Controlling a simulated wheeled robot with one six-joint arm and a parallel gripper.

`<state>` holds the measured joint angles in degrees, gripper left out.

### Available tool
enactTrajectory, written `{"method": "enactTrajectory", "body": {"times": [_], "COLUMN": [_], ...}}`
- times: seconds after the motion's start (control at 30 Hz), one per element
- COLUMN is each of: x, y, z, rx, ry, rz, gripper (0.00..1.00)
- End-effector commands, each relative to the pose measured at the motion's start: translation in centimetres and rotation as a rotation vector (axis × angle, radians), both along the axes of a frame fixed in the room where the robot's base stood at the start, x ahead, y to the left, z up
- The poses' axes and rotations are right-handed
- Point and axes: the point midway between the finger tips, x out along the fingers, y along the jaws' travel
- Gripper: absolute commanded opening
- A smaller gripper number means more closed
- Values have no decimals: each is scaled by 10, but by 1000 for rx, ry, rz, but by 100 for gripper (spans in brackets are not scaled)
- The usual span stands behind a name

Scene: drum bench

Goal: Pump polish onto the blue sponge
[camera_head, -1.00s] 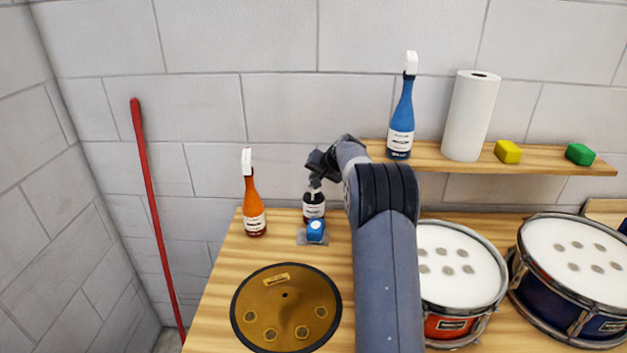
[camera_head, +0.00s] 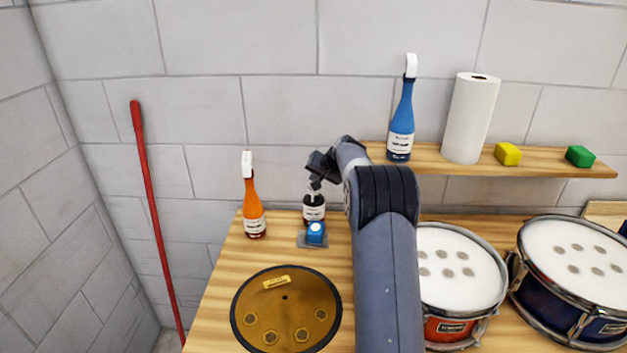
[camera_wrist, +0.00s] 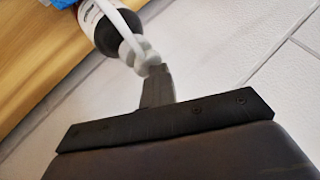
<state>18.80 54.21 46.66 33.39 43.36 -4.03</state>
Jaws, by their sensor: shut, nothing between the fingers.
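The dark pump bottle (camera_head: 314,212) with a white label stands upright at the back of the bench. The blue sponge (camera_head: 316,232) lies just in front of it on a small grey mat (camera_head: 303,240), with a whitish patch on its top. My gripper (camera_head: 315,184) is shut and empty, its tip over the pump head. In the wrist view, my shut fingers (camera_wrist: 155,72) are at the white pump head (camera_wrist: 136,50) and appear to touch it. The spout runs toward a blue edge of the sponge (camera_wrist: 62,3), mostly out of frame.
Drums (camera_head: 455,262) fill the right. A wall shelf (camera_head: 435,160) holds a blue spray bottle (camera_head: 400,120), paper roll (camera_head: 470,115), yellow sponge (camera_head: 508,154) and green sponge (camera_head: 580,156).

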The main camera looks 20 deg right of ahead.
Motion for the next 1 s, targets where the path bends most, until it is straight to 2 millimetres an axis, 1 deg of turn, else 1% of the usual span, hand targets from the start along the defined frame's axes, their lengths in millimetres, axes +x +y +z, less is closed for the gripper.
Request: {"method": "enactTrajectory", "body": {"times": [0.4, 0.5, 1.0], "x": [0, 0, 1], "y": [0, 0, 0], "z": [47, 55, 56], "rx": [-1, -1, -1], "ry": [-2, -3, -5], "rz": [0, 0, -1], "gripper": [0, 0, 0]}}
